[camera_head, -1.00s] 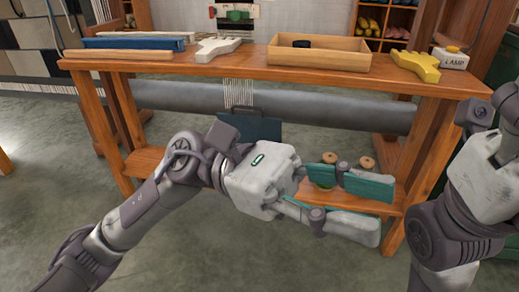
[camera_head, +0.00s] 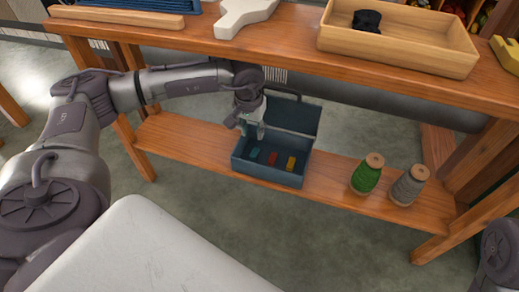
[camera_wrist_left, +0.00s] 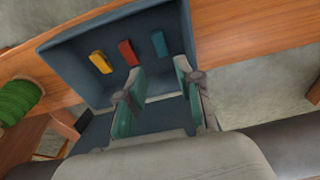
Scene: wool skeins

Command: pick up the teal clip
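The teal clip (camera_head: 254,154) lies on the floor of an open blue-grey toolbox (camera_head: 268,176), left of a red clip (camera_head: 272,159) and a yellow clip (camera_head: 291,163). My left gripper (camera_head: 254,132) reaches in above the left part of the box. In the left wrist view the teal clip (camera_wrist_left: 159,43) lies beyond the open, empty fingers (camera_wrist_left: 160,74), roughly in line with the gap between them and not between the pads. The red clip (camera_wrist_left: 127,52) and yellow clip (camera_wrist_left: 101,62) are to its left there. My right gripper is out of view.
The box stands on a low wooden shelf (camera_head: 190,143) with its lid (camera_head: 292,116) raised behind. Green (camera_head: 364,178) and grey (camera_head: 407,187) thread spools stand to the right. The upper bench (camera_head: 290,45) overhangs behind, carrying a wooden tray (camera_head: 400,48).

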